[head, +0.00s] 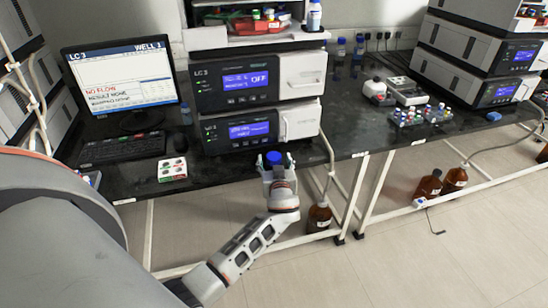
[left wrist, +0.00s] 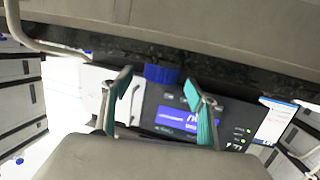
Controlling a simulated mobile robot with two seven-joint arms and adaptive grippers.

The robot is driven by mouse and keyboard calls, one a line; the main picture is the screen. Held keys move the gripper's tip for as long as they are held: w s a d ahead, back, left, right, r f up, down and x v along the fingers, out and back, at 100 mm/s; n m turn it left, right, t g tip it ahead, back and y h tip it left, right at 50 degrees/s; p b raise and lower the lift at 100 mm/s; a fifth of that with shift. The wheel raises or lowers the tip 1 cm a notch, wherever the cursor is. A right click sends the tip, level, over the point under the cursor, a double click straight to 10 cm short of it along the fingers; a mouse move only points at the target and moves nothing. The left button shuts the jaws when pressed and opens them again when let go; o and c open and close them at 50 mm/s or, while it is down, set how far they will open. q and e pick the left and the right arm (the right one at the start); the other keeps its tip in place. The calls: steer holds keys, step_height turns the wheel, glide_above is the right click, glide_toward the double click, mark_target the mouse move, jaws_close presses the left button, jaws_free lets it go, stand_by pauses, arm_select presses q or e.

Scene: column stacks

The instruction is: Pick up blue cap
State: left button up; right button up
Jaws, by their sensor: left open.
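A blue cap (head: 273,157) shows at the front edge of the black bench, below the lower LC instrument. In the left wrist view the ribbed blue cap (left wrist: 161,74) lies in the gap between my finger tips, near the bench edge. My left gripper (head: 276,168) is open, its fingers pointing at the cap and partly overlapping it in the head view. The gripper also shows in the left wrist view (left wrist: 160,88), with two teal-lined fingers apart and nothing gripped. I cannot tell whether the fingers touch the cap. My right gripper is not in view.
The stacked LC instruments (head: 262,130) stand just behind the cap. A monitor (head: 120,75), keyboard (head: 122,148) and white sample tray (head: 172,169) are to the left. A vial rack (head: 420,115) is to the right. Brown bottles (head: 320,216) stand on the floor.

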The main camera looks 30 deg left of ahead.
arm_select(q)
steer(key=shift+x, duration=1.45)
steer(key=shift+c, duration=0.4)
steer(key=c, duration=0.8)
